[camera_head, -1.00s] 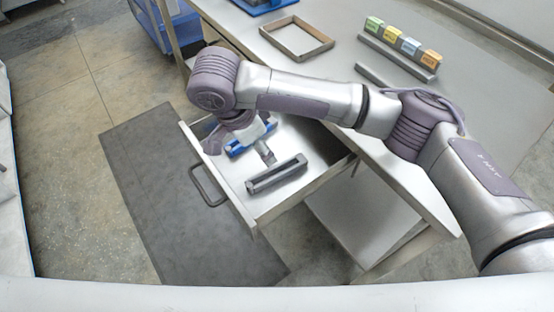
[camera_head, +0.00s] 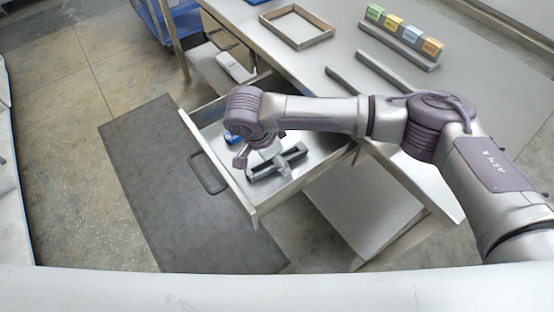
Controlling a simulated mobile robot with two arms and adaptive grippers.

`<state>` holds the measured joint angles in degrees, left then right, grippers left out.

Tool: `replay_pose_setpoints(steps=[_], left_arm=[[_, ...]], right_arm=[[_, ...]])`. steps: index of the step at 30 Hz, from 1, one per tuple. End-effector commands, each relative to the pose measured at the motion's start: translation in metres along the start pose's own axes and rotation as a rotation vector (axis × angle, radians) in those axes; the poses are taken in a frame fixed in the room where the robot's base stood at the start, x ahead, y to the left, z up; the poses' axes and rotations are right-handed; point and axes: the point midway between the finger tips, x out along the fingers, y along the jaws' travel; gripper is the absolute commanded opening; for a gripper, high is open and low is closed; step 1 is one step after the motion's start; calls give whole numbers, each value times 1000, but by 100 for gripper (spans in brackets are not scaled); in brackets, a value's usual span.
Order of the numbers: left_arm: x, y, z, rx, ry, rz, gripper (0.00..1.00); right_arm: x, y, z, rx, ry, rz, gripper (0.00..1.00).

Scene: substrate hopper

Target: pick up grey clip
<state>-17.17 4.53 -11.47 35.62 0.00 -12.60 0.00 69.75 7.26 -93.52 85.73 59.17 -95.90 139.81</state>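The grey clip (camera_head: 262,173) is a long dark grey bar lying in the open drawer (camera_head: 238,201). My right arm comes in from the right, and its gripper (camera_head: 279,168) points down over the middle of the clip and hides part of it. I cannot tell whether the fingers touch the clip or how far they are apart. My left gripper is not in view.
A blue item (camera_head: 233,138) lies in the drawer beside my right wrist. The drawer handle (camera_head: 208,172) faces the floor mat (camera_head: 170,190). On the table (camera_head: 480,115) are an empty frame (camera_head: 297,27), grey bars (camera_head: 384,72) and a rack of several coloured blocks (camera_head: 393,23).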

Motion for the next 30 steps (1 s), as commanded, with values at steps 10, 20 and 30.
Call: replay_pose_setpoints(steps=[10, 20, 30], left_arm=[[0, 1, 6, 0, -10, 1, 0], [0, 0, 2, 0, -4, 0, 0], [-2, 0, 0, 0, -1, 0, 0]], right_arm=[[0, 0, 0, 0, 0, 0, 31], [-1, 0, 0, 0, 0, 0, 2], [-20, 0, -6, 1, -2, -2, 2]])
